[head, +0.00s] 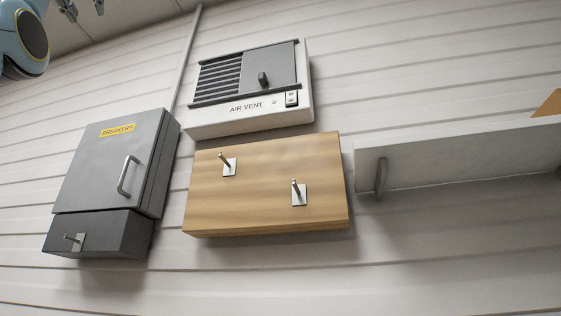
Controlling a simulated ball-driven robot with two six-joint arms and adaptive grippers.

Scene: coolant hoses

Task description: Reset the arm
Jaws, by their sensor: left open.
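My left gripper (84,8) shows only in part at the top left edge of the head view. Two grey fingertips stand apart with nothing between them, so it is open and empty. The rest of it is cut off by the frame. A blue rounded link of my own arm (22,40) shows in the top left corner. My right gripper is not in view. No coolant hose can be seen.
A white siding wall carries a grey breaker box (95,165), an air vent unit (245,115), a wooden board (258,180) with two bare metal hooks, and a white shelf (450,155) at the right. The wall below is clear.

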